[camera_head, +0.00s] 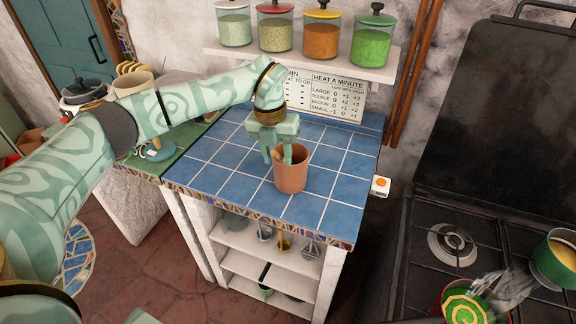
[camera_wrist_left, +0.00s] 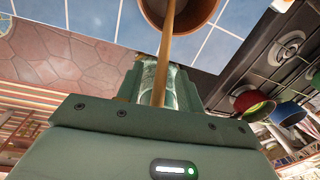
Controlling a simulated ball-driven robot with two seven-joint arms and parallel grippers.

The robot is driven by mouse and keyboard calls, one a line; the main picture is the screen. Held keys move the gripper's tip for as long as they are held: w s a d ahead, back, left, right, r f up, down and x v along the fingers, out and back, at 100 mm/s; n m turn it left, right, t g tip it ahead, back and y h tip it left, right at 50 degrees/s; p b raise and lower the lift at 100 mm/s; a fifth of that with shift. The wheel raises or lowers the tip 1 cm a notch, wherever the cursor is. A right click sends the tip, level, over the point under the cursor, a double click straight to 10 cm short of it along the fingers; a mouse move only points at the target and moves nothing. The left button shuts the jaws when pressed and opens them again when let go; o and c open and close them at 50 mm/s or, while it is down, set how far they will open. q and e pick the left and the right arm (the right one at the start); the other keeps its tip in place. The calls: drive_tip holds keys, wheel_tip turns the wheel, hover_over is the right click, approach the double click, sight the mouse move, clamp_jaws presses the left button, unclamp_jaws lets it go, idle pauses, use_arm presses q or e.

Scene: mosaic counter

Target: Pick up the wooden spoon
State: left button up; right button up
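The wooden spoon stands in a terracotta pot (camera_head: 291,178) on the blue tiled counter. In the left wrist view the long pale handle of the wooden spoon (camera_wrist_left: 167,45) runs out of the pot (camera_wrist_left: 153,13) and in between the fingers. In the head view only a small bit of the spoon shows at the pot's rim; the rest is hidden. My left gripper (camera_head: 278,154) points down over the pot's rim. Its fingers are apart, with the handle between them and a gap visible beside it. My right gripper is not in view.
A shelf (camera_head: 300,62) with several lidded jars hangs behind the blue tiled counter (camera_head: 225,178). A stove (camera_head: 420,225) with pots, one steaming, stands to the right. A beige cup (camera_head: 132,84) stands at the left, near my left arm. The counter's right side is clear.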

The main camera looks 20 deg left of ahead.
use_arm(q)
wheel_tip(320, 180, down, 3)
drive_tip(key=shift+d+r, duration=0.1)
drive_tip(key=shift+r, duration=0.1)
clamp_jaws()
drive_tip(key=shift+r, duration=0.1)
